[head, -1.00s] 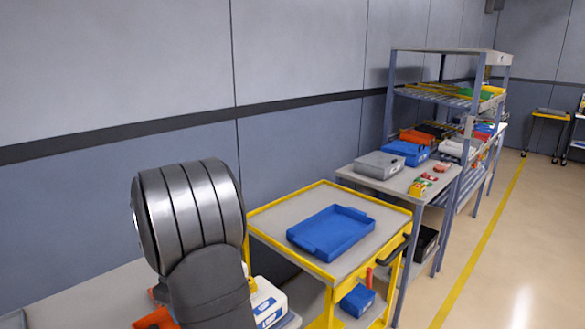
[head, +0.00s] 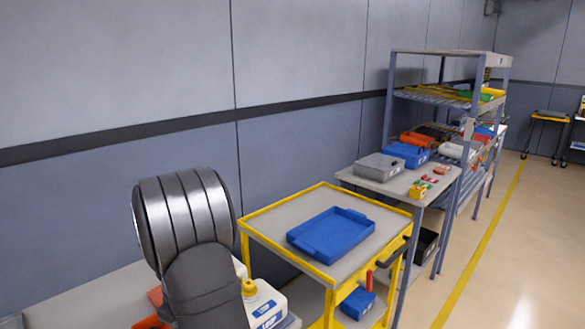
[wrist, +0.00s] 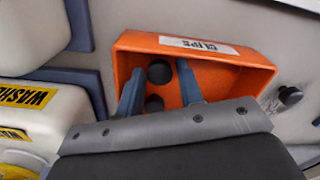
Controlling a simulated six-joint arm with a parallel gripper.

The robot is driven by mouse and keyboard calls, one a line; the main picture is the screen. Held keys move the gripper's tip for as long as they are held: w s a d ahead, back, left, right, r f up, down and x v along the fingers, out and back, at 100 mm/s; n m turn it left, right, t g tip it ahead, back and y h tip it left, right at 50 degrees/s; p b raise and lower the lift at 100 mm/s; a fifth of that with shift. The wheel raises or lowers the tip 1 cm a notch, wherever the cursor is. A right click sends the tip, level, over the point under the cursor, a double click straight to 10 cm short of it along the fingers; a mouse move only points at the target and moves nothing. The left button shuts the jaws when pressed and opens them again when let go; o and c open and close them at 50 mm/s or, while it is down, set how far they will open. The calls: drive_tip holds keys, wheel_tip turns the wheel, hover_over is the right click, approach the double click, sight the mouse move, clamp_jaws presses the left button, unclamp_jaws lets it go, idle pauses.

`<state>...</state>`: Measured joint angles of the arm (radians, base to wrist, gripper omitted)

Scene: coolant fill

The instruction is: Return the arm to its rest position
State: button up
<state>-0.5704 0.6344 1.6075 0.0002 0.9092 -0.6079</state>
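My gripper (wrist: 160,90) shows in the wrist view with its two blue-grey fingers apart and nothing held between them. It is above an orange bin (wrist: 245,77) marked CLIPS. Two dark round pieces (wrist: 159,72) lie in the bin and show between the fingers; the height of the fingers above them is hard to judge. In the head view my arm covers the lower left, and my gripper is hidden behind it. Only bits of orange, likely the bin, show beside the arm there.
A white jug with a yellow cap (head: 249,287) stands right of my arm. White containers with yellow labels (wrist: 35,98) lie left in the wrist view. A dark knob-like piece (wrist: 290,95) is right of the bin. A yellow cart (head: 262,234) bears a blue tray (head: 330,234).

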wheel_tip(320, 180, up, 4)
drive_tip(key=shift+w+r, duration=0.1)
drive_tip(key=shift+r, duration=0.15)
drive_tip(key=d+r, duration=0.7)
drive_tip(key=d, duration=0.5)
drive_tip(key=s+a+f+n, duration=0.1)
drive_tip(key=s+a+f, duration=0.1)
drive_tip(key=a, duration=0.9)
drive_tip(key=s+a+f+n, duration=0.1)
drive_tip(key=s+a, duration=0.4)
drive_tip(key=a, duration=0.6)
drive_tip(key=s+a+f+n, duration=0.2)
drive_tip(key=s+a, duration=0.2)
drive_tip(key=a, duration=0.7)
drive_tip(key=shift+s+f, duration=0.25)
drive_tip(key=shift+f, duration=0.1)
